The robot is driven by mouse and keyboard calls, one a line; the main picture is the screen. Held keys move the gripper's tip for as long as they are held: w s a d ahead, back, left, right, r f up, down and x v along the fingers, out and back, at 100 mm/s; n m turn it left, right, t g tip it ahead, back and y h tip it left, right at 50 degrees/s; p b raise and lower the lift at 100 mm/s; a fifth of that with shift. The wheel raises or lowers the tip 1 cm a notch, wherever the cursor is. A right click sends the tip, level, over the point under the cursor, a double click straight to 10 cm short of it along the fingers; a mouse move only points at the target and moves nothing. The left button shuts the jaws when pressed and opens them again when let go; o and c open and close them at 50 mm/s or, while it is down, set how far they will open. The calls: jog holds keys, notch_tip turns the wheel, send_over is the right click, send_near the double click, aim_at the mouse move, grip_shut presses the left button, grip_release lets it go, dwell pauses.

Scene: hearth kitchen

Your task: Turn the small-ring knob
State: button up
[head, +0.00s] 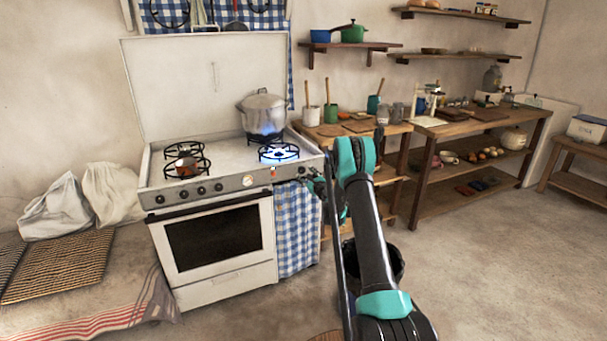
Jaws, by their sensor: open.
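The white stove (210,285) stands left of centre with a control strip along its front edge. Several dark knobs (202,190) sit on the left half of the strip. A round white dial (248,180) and a small reddish spot (273,170) are further right. I cannot tell which knob is the small-ring one. The front right burner (279,153) is lit with a blue flame and has nothing on it. My gripper (313,181) is at the right end of the strip, open and partly hidden by my arm. Whether it touches a knob cannot be seen.
A lidded metal pot (263,112) stands over a blue flame at the back right of the stove. A checked blue cloth (297,228) hangs below my gripper. A wooden counter (400,128) is close on the right, with a dark bin (393,262) on the floor.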

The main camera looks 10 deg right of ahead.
aim_at(302, 170)
jog(key=shift+x, duration=1.35)
jog(key=shift+s, duration=0.1)
jog(key=shift+c, duration=0.4)
jog(key=c, duration=1.1)
jog(key=shift+n, duration=0.4)
jog(key=n, duration=1.2)
jog(key=shift+n, duration=0.4)
